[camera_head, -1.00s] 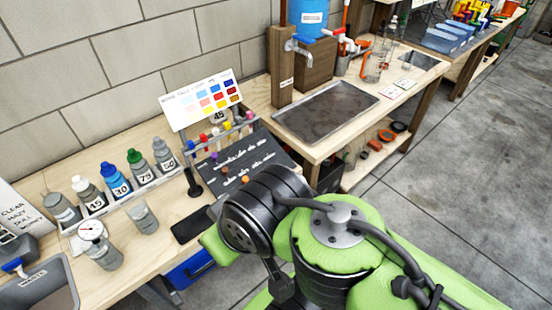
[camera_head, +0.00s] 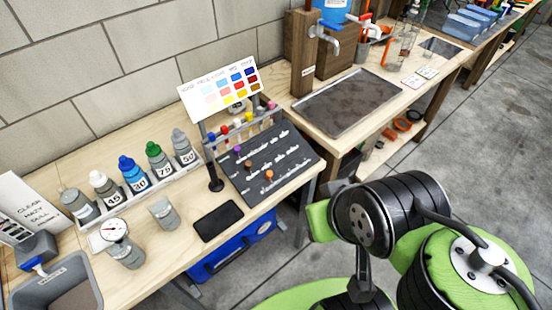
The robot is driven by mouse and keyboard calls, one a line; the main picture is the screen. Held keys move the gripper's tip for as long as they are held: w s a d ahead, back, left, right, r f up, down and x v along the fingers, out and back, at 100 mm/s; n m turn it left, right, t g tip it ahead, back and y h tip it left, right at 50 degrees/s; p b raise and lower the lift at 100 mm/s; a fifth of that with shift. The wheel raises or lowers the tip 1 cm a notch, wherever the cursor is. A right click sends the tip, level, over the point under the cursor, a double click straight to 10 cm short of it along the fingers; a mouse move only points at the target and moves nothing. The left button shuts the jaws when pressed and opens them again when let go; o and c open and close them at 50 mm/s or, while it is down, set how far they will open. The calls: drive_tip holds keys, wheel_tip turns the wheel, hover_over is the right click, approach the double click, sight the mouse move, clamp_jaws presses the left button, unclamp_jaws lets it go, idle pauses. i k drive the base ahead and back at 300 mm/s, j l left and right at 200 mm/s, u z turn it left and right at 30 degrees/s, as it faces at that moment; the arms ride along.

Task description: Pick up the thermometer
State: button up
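A round white dial that looks like the thermometer (camera_head: 115,231) shows at the front left of the near bench. It sits at the top of a grey beaker (camera_head: 128,257), with its face up and tilted toward me. Its stem is not clearly visible. My green and black arm is at the lower right, well away from the dial. My gripper is outside the picture.
A rack of numbered bottles (camera_head: 136,175) stands just behind the dial. Another beaker (camera_head: 164,214) and a black slab (camera_head: 218,221) are to its right. A grey waste bin (camera_head: 78,292) is at lower left. A color card (camera_head: 218,88) stands behind the dark vial board (camera_head: 290,150).

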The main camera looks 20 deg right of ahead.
sight(114, 229)
drive_tip(key=u, duration=1.7)
